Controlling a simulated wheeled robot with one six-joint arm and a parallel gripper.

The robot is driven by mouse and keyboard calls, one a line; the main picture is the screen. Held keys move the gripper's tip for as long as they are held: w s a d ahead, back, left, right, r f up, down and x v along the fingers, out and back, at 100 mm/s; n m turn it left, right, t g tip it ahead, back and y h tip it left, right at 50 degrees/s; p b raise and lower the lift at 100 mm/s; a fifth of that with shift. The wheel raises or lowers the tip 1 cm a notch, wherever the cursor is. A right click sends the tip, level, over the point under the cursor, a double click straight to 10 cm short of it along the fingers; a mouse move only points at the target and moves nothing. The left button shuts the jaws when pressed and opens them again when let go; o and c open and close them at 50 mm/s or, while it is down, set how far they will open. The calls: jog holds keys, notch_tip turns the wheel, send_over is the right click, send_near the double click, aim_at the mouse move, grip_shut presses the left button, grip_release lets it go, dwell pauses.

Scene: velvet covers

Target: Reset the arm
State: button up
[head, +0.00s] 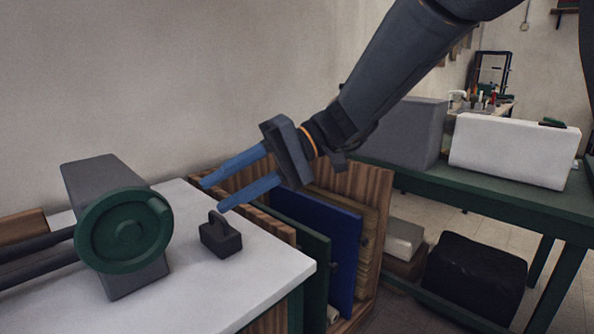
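My gripper (211,196) has two blue fingers, spread apart with nothing between them. It comes in from the upper right and points down and left, over the right part of the white worktop (245,290). A small dark block with a loop handle (220,238) stands on the worktop just below the fingertips in the picture. The lower fingertip looks close to the handle; I cannot tell whether they touch.
A grey machine with a green handwheel (125,230) stands left on the worktop. A wooden rack (375,200) with upright blue (315,235) and green boards lies right of it. A green table (480,195) at right holds grey (405,130) and white (512,150) blocks.

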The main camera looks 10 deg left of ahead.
jog(key=s+d+f+m+t+h+p, duration=0.2)
jog(key=s+d+f+h+p, duration=0.1)
jog(key=d, duration=0.9)
jog(key=s+d+f+m+t+h+p, duration=0.2)
jog(key=s+d+f+h+p, duration=0.2)
jog(key=d, duration=0.8)
jog(key=s+d+f+m+t+h+p, duration=0.2)
jog(key=d+f, duration=0.4)
jog(key=d, duration=0.6)
jog(key=s+h+p, duration=0.1)
jog(key=h, duration=0.1)
jog(key=shift+s+d+m+h, duration=0.25)
jog(key=shift+d+m+h, duration=0.05)
jog(key=shift+m, duration=0.1)
jog(key=shift+a, duration=0.15)
jog(key=shift+c, duration=0.5)
